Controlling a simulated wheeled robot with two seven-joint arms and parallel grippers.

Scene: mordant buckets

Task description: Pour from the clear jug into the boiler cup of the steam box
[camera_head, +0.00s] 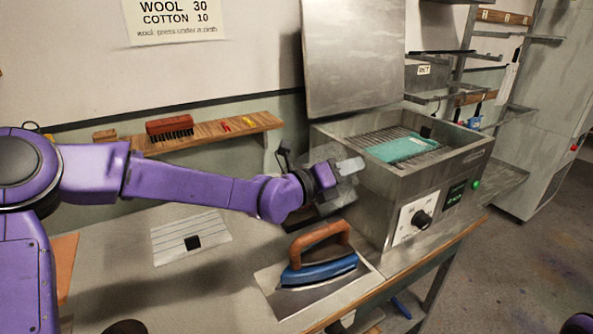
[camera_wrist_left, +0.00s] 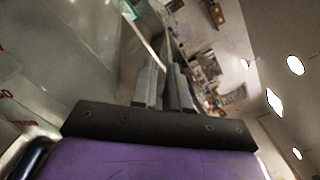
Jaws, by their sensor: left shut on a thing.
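The steam box (camera_head: 375,205) is a grey metal box on the bench with its lid (camera_head: 352,55) raised. A teal cloth (camera_head: 405,148) lies on its rack. My left gripper (camera_head: 338,178) is at the box's left side, shut on what looks like the clear jug (camera_head: 351,166). The jug is hard to make out against the grey metal, and its tilt and contents cannot be told. The gripper's fingers also show close together in the left wrist view (camera_wrist_left: 166,85). I cannot make out the boiler cup. My right gripper is not in view.
A blue iron (camera_head: 318,272) with a wooden handle stands on a plate in front of the box. A wall shelf (camera_head: 215,134) holds a red brush (camera_head: 170,128). A striped card (camera_head: 190,238) lies on the bench. Bare bench surrounds the card.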

